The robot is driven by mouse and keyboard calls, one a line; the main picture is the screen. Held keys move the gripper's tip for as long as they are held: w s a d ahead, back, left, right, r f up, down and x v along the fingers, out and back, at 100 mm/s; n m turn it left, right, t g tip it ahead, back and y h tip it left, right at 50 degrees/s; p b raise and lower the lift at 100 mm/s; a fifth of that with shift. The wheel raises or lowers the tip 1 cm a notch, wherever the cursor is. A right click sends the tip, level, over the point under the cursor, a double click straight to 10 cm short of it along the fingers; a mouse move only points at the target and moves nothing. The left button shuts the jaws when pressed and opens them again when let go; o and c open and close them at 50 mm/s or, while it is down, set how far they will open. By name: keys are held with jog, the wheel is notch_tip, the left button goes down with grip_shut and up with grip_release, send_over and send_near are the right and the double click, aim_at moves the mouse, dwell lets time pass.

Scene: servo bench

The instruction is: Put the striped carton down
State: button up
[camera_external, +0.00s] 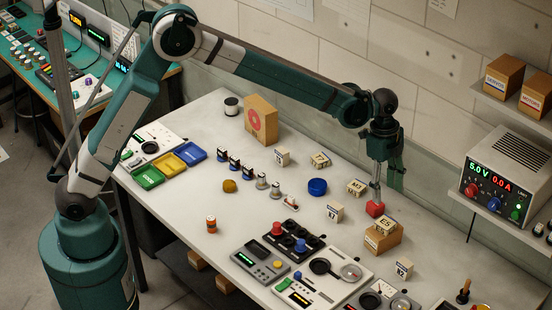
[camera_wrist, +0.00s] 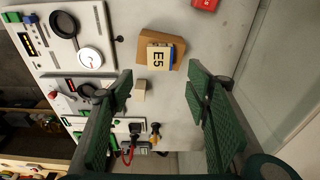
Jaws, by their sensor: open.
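A small pale carton marked E5 (camera_wrist: 160,57), with dark, yellow and blue bands along its edges, rests on top of a brown box (camera_wrist: 124,51). The same carton shows in the external view (camera_external: 385,225) on the brown box (camera_external: 383,242). I take it for the striped carton, though other small cartons look alike. My gripper (camera_external: 386,187) hangs above it, pointing down. In the wrist view its green fingers (camera_wrist: 160,72) are spread wide, one at each side, with nothing between the pads. The fingers do not touch the carton.
A red block (camera_external: 374,208) stands close behind the brown box; it also shows in the wrist view (camera_wrist: 205,4). A blue round lid (camera_external: 317,187) lies to the left. A power supply (camera_external: 505,180) stands at right.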

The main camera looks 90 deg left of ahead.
jog(key=s+d+r+n+t, duration=0.1)
jog(key=s+d+r, duration=0.3)
jog(key=s+r, duration=0.3)
jog(key=s+d+r+n+t+y, duration=0.1)
jog(key=s+d+r+n, duration=0.1)
jog(key=s+d+r, duration=0.45)
jog(key=s+d+r+n+t, duration=0.1)
jog(key=s+r, duration=0.4)
jog(key=s, duration=0.4)
jog(key=s+d+f+n+t, duration=0.1)
jog(key=s+d+n, duration=0.1)
jog(key=s, duration=1.2)
jog(key=s+d+f+n+t, duration=0.2)
jog(key=s+d, duration=0.3)
jog(key=s, duration=0.9)
jog(key=shift+s+n, duration=0.2)
jog(key=shift+n, duration=0.3)
jog(key=shift+f, duration=0.1)
notch_tip(320, 180, down, 24)
jog(key=b, duration=2.4)
jog(key=shift+f+b, duration=0.25)
jog(key=shift+b, duration=0.1)
